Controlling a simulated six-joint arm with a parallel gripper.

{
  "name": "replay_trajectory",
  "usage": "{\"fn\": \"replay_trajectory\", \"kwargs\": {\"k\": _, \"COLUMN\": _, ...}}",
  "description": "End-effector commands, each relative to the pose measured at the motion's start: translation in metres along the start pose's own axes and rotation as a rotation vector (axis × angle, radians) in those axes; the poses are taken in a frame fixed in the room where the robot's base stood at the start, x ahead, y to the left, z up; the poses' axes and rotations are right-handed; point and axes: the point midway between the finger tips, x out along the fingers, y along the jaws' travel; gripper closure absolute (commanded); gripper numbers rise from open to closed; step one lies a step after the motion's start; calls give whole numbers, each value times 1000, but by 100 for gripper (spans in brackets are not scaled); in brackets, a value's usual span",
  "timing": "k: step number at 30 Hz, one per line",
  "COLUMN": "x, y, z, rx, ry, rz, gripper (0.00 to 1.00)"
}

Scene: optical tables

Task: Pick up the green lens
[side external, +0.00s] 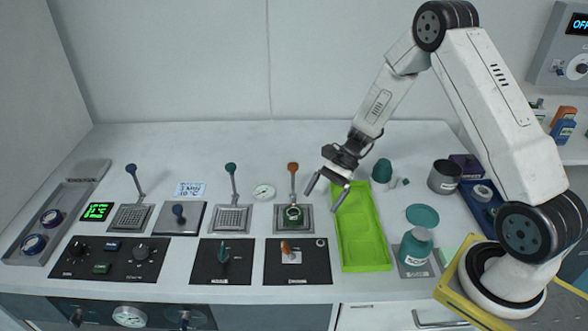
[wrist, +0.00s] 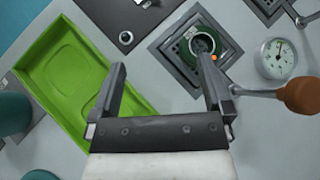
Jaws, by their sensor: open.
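A round dark green piece with a light ring, which looks like the green lens (side external: 293,214), sits on a square grey metal plate (side external: 306,230) left of the tray. It also shows in the wrist view (wrist: 192,46), near the right fingertip, which overlaps its lower edge in the picture. My gripper (side external: 323,196) is open and empty, with its fingers pointing down and left. In the side view it is above and to the right of the lens, by the far left corner of the green tray. In the wrist view, the gap between the fingertips (wrist: 161,66) is left of the lens.
A bright green empty tray (side external: 345,226) lies right of the plate. A lever with an orange knob (side external: 293,167) rises behind the lens, and the knob shows at right in the wrist view (wrist: 301,95). A small round gauge (side external: 263,192) and a black switch panel (side external: 312,268) are close by.

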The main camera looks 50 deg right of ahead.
Motion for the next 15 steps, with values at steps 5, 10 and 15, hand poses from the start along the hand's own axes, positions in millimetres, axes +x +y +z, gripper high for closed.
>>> {"fn": "replay_trajectory", "kwargs": {"k": 5, "x": -3, "y": -18, "z": -23, "rx": 147, "ry": -150, "rz": -115, "gripper": 0}}
{"fn": "replay_trajectory", "kwargs": {"k": 10, "x": -7, "y": -29, "z": -36, "rx": 222, "ry": -243, "rz": -187, "gripper": 0}}
{"fn": "replay_trajectory", "kwargs": {"k": 15, "x": -9, "y": -33, "z": -40, "rx": 245, "ry": -275, "rz": -211, "gripper": 0}}
